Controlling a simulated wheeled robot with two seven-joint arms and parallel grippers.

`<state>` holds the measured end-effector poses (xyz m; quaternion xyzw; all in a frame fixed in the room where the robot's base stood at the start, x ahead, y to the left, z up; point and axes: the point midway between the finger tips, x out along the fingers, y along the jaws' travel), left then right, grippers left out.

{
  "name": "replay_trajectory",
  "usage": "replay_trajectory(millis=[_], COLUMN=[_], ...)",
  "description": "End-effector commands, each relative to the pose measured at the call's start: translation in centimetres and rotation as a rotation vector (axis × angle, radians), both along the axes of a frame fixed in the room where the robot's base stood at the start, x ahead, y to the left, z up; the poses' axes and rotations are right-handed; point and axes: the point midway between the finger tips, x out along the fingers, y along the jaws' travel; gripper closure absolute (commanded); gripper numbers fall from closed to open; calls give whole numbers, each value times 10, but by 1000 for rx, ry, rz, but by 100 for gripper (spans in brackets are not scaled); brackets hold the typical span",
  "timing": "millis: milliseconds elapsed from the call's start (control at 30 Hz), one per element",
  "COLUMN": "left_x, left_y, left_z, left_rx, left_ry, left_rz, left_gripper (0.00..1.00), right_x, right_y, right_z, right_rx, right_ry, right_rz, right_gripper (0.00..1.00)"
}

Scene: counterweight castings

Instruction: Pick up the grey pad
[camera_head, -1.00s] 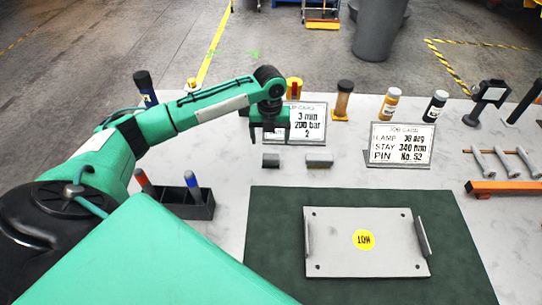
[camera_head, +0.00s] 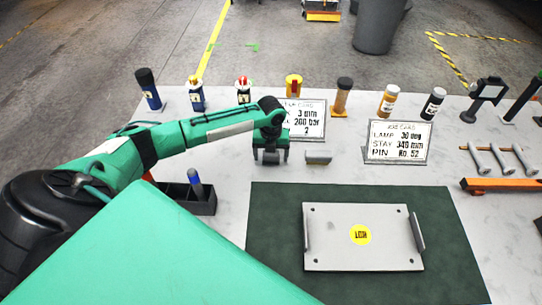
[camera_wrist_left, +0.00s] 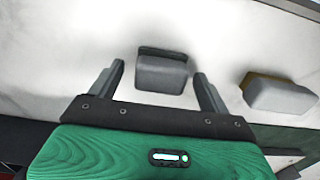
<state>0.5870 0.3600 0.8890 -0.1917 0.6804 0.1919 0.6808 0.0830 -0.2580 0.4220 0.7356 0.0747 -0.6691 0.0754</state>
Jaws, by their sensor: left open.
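Two small grey pads lie on the pale table top behind the green mat. The left grey pad (camera_head: 271,158) is partly covered by my left gripper (camera_head: 270,153). In the left wrist view that pad (camera_wrist_left: 161,76) shows between the two dark fingertips of the left gripper (camera_wrist_left: 158,73), which is open, with a gap on each side. I cannot tell how far the fingertips are above the table. The other grey pad (camera_head: 319,157) lies to the right, outside the fingers, and also shows in the left wrist view (camera_wrist_left: 280,95). My right gripper is not in view.
Job card signs (camera_head: 303,118) (camera_head: 398,141) stand behind and right of the pads, with bottles (camera_head: 388,100) at the back. A black holder (camera_head: 188,203) stands front left. A grey plate (camera_head: 350,258) lies on the green mat (camera_head: 270,225). An orange bar (camera_head: 503,185) is at right.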

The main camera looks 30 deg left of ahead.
Motion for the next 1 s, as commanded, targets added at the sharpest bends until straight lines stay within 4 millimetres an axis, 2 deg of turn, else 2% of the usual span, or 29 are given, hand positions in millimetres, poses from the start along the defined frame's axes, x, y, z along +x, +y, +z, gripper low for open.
replay_trajectory(millis=[33, 200, 300, 567, 733, 867, 1000], left_x=[0, 0, 0, 0, 1, 1, 2], left_y=[0, 0, 0, 0, 0, 0, 0], left_z=[0, 0, 1, 2, 13, 33, 68], left_rx=[0, 0, 0, 0, 0, 0, 1], left_ry=[0, 0, 0, 0, -2, -4, -7], left_rz=[0, 0, 0, 0, -1, -1, -2], left_gripper=[24, 57, 72, 73, 73, 73, 73], right_x=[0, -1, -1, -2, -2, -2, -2], right_y=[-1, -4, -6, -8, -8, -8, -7], right_z=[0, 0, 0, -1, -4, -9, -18], right_rx=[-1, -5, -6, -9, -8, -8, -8], right_ry=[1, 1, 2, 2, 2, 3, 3], right_rz=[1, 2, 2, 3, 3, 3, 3], right_gripper=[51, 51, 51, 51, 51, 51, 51])
